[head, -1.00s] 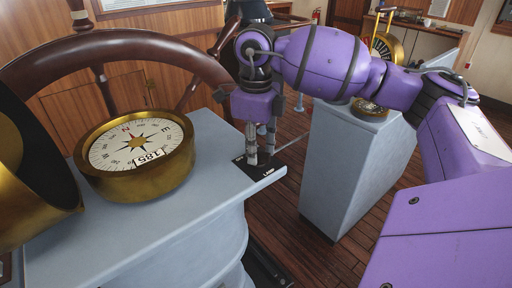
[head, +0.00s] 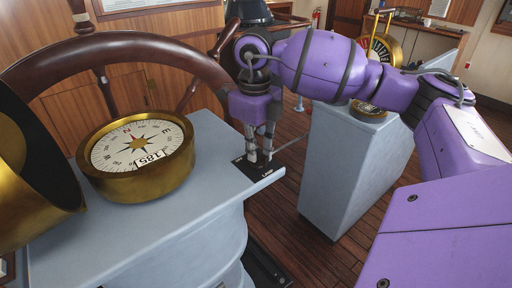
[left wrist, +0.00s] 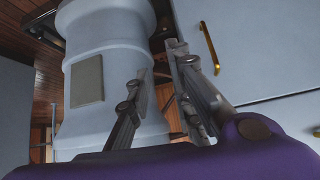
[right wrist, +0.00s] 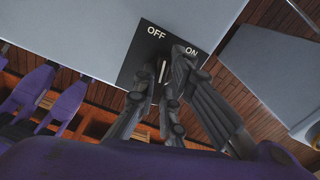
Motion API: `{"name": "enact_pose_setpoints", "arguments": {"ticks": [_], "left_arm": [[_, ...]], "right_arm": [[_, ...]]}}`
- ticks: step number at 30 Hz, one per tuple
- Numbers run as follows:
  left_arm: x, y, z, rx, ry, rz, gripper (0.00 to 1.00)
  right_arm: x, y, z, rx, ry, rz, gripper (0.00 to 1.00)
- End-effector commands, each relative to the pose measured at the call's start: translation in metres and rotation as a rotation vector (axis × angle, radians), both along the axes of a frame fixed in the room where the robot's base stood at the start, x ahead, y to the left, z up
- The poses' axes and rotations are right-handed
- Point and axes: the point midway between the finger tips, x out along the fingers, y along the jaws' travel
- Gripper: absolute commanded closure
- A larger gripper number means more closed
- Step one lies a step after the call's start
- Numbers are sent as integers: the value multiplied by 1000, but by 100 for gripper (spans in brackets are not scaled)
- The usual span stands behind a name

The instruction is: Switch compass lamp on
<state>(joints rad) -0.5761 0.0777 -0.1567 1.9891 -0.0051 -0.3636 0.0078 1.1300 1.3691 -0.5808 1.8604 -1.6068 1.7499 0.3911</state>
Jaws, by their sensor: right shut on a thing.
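The lamp switch is a black plate (right wrist: 133,65) at the corner of the grey console. It carries OFF and ON labels in the right wrist view, and it also shows in the head view (head: 267,172). A small pale lever (right wrist: 163,72) shows between the fingertips; its exact side is hard to tell. My right gripper (head: 259,158) points down over the plate, shut on the lever; its fingers (right wrist: 164,68) hide part of the plate. The brass compass (head: 137,153) sits on the console left of the plate. My left gripper (left wrist: 162,65) is open and empty near a grey pedestal.
A wooden steering wheel (head: 120,50) stands behind the compass. A brass hood (head: 35,160) is at the left edge. A second grey console (head: 350,165) stands to the right, with wooden floor between. A cabinet with a brass handle (left wrist: 209,48) is near my left gripper.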

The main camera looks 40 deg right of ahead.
Motion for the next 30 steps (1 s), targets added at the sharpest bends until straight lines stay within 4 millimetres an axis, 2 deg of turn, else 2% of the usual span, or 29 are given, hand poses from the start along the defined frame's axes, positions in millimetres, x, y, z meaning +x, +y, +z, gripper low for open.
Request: {"name": "enact_pose_setpoints", "arguments": {"ticks": [18, 30], "left_arm": [[10, -10, 24, -17, -15, -14, 80], [5, -8, 27, -14, -6, -16, 80]], "right_arm": [[0, -3, 4, 3, -4, -556, 100], [0, -4, 2, 2, -3, -759, 100]]}}
